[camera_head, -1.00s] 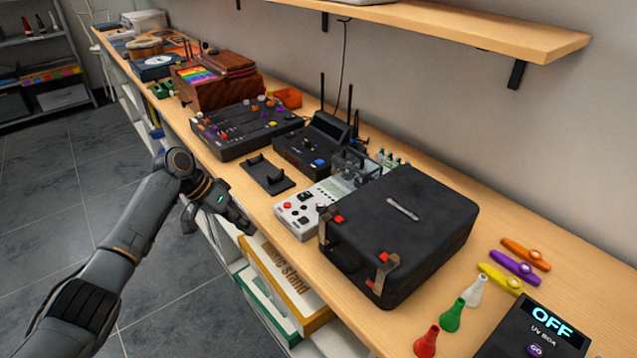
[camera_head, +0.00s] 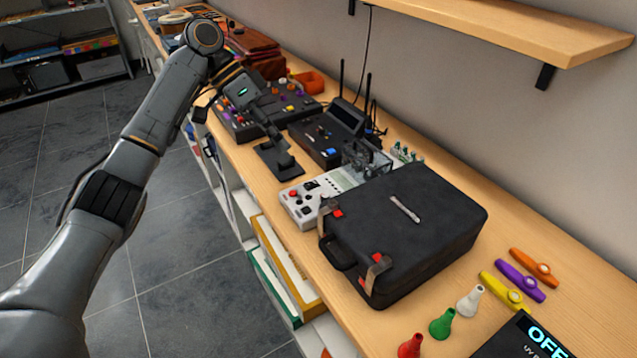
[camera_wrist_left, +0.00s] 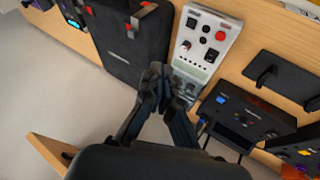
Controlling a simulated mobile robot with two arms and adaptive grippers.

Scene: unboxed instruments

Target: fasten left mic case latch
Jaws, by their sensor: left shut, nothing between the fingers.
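The black mic case (camera_head: 425,232) stands closed on the wooden counter. Its front side has a handle (camera_head: 336,254) between two metal latches with red parts. The left latch (camera_head: 327,215) is near the front left corner. The right latch (camera_head: 376,272) is nearer the viewer. I cannot tell whether either latch is fastened. My left gripper (camera_head: 284,158) is shut and empty, raised over the counter left of the case and apart from it. In the left wrist view the shut fingertips (camera_wrist_left: 157,76) are in front of the case (camera_wrist_left: 125,42). The right gripper is not visible.
A white control box (camera_head: 305,204) stands beside the case's left side, with a transparent device (camera_head: 366,158) behind it. A black stand (camera_head: 277,165) and a black unit with antennas (camera_head: 328,138) are farther left. Kazoos (camera_head: 519,281) and coloured cones lie right of the case.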

